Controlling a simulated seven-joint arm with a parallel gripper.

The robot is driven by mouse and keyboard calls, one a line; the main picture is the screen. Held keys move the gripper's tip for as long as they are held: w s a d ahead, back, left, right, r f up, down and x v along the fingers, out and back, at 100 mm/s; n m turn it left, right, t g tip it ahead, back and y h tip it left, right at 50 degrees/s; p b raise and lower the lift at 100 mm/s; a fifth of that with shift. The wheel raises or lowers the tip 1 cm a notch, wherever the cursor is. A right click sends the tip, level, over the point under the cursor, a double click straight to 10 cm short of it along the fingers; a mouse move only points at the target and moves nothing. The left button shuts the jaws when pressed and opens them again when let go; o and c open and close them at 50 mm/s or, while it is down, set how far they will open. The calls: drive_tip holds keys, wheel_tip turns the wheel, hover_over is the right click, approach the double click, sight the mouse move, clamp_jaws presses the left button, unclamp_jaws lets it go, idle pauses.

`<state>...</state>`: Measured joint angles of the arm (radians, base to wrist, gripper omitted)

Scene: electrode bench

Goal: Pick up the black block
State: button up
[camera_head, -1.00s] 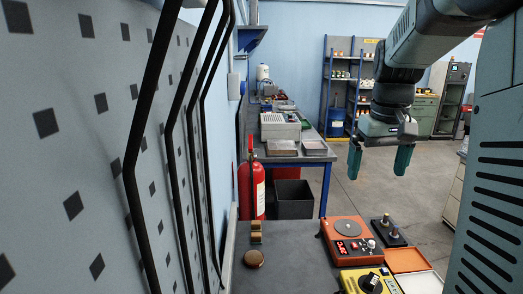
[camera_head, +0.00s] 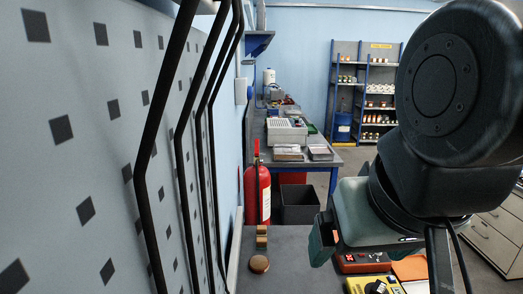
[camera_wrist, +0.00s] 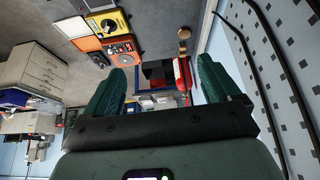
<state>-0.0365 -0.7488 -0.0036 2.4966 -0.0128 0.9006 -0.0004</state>
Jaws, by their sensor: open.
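The black block with its two upright posts is hidden behind my arm in the head view. In the wrist view, a small dark shape beside the orange device looks like the black block (camera_wrist: 98,60); it is too small to make out clearly. My gripper (camera_head: 325,238) hangs over the bench side of the head view, partly covered by my own arm. In the wrist view my gripper (camera_wrist: 160,78) has its two green fingers wide apart, with nothing between them. It is well away from the black block.
An orange device (camera_head: 362,263) and a yellow device (camera_head: 373,286) stand on the bench. A brown disc (camera_head: 259,264) and a small brass block (camera_head: 261,240) sit at its left. A fire extinguisher (camera_head: 257,195) and a dark bin (camera_head: 300,205) are beyond. The bench middle is clear.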

drive_tip(key=c, duration=0.5)
drive_tip(key=shift+o, duration=0.2)
